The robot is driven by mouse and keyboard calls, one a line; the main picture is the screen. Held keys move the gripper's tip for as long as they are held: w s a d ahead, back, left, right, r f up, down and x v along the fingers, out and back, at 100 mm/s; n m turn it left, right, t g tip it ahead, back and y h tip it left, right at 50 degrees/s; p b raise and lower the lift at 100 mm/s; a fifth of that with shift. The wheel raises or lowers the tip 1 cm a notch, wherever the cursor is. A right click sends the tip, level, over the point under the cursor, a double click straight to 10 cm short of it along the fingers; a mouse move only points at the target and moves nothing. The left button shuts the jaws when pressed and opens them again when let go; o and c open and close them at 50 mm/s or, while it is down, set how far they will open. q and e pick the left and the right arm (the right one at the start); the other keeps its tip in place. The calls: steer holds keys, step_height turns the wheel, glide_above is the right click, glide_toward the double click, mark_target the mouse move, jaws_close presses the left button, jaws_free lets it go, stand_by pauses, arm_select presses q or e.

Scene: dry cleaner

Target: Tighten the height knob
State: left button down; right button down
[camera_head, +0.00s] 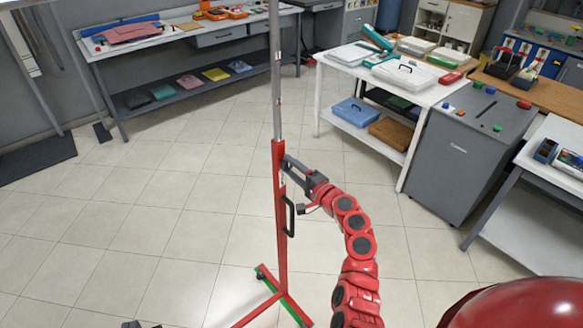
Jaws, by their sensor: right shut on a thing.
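A red upright stand (281,220) with a silver pole (276,80) rising out of its top stands on the tiled floor. My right gripper (287,168) comes in from the right and is shut at the upper part of the red tube. The height knob is hidden between its dark fingers, so I cannot make out its shape. A black handle (290,216) sits on the stand just below the gripper. Small dark tips at the bottom edge seem to be my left gripper (140,324), mostly cut off.
The stand's red and green feet (292,306) spread on the floor. A white table (335,98) with cases and a grey cabinet (455,165) stand to the right. A long bench (112,92) runs along the back left. The floor left of the stand is clear.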

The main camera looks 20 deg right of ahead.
steer(key=shift+c, duration=1.6)
jaws_free()
steer(key=b+v, duration=0.5)
steer(key=v, duration=1.2)
steer(key=shift+s, duration=0.25)
steer(key=shift+d, duration=0.15)
